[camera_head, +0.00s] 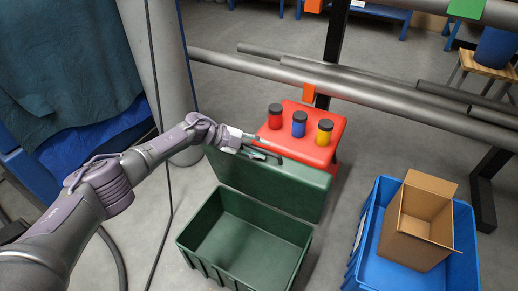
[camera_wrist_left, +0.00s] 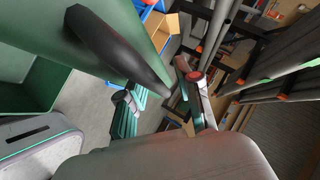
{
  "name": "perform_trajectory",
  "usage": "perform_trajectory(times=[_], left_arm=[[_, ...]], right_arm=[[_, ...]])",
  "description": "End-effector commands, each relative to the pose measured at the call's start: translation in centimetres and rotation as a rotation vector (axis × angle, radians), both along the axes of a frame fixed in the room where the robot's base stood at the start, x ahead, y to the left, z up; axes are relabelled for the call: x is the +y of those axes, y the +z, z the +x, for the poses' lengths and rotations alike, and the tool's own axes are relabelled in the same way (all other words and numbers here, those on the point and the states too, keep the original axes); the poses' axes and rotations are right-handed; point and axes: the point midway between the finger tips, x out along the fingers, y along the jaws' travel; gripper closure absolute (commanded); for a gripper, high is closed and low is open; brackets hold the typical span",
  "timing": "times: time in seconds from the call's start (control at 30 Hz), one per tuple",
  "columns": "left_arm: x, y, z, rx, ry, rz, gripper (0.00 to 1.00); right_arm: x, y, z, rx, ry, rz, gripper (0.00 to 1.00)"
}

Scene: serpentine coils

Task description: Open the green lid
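The green lid (camera_head: 275,187) stands raised, nearly upright, along the far edge of the green box (camera_head: 246,240), whose empty inside is visible. My left gripper (camera_head: 256,144) is at the lid's top edge, next to its dark handle (camera_head: 266,155). In the left wrist view, the lid (camera_wrist_left: 118,22) fills the upper left, with the black handle (camera_wrist_left: 118,48) reaching toward the fingers. My left gripper (camera_wrist_left: 163,108) has its fingers apart there. Whether a finger touches the handle is unclear. My right gripper is not in view.
A red stool (camera_head: 318,155) with red, blue and yellow black-capped jars stands behind the lid. A blue crate (camera_head: 385,262) holding an open cardboard box (camera_head: 418,225) is to the right. Grey pipes (camera_head: 350,85) run across the back.

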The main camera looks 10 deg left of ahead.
Motion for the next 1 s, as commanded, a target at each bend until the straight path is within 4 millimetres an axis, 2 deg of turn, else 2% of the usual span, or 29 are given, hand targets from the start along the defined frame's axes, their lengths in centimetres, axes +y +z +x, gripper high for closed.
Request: perform_trajectory(times=[0.37,0.47,0.8,1.0], left_arm=[[0.6,0.0,-0.2,0.003,0.001,0.004,0.61],[1.7,0.6,-0.5,0.002,0.001,0.004,0.61],[7.6,4.2,-2.2,0.001,0.0,0.003,0.61],[9.6,5.5,-2.8,0.0,-0.001,0.002,0.61]], right_arm=[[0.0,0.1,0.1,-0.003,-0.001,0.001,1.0],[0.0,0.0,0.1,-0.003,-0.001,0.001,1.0],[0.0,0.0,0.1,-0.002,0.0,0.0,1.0],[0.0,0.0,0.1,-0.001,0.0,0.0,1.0]])
